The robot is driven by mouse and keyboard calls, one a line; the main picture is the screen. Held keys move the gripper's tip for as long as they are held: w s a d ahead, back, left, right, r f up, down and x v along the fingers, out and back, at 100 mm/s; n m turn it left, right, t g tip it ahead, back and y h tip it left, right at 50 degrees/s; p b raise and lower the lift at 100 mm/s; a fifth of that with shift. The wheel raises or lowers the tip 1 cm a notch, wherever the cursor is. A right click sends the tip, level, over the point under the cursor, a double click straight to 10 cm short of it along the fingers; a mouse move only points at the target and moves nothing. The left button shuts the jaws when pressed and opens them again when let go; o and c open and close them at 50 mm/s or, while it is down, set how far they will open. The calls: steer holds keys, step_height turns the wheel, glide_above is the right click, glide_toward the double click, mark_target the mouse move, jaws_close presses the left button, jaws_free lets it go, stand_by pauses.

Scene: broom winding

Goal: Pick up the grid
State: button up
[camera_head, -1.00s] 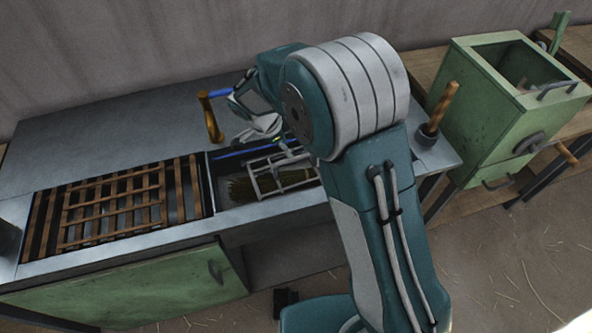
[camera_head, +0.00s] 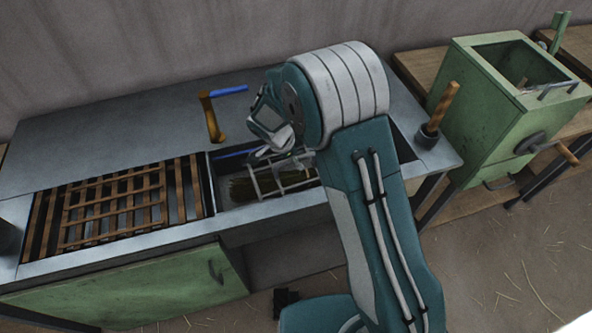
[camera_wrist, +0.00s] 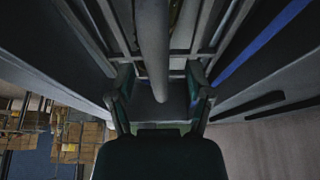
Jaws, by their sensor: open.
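A pale metal grid (camera_head: 262,185) of bars lies in the open basin of the metal workbench, over a bundle of straw (camera_head: 240,189). My gripper (camera_head: 272,150) is at the grid's back edge, pointing down towards it. In the wrist view my gripper (camera_wrist: 160,88) has its two fingers apart, with a thick grey bar of the grid (camera_wrist: 153,45) running between them. Whether the fingers touch the bar cannot be told. My arm hides the right part of the basin.
A wooden slatted rack (camera_head: 115,205) fills the bench's left recess. A blue rod (camera_head: 236,153) lies along the basin's back edge. A wooden handle in a cup (camera_head: 441,107) and a green box (camera_head: 500,105) are right.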

steer(key=shift+a+f, duration=0.1)
steer(key=shift+a, duration=0.05)
steer(key=shift+f, duration=0.1)
stand_by(0.3)
jaws_close()
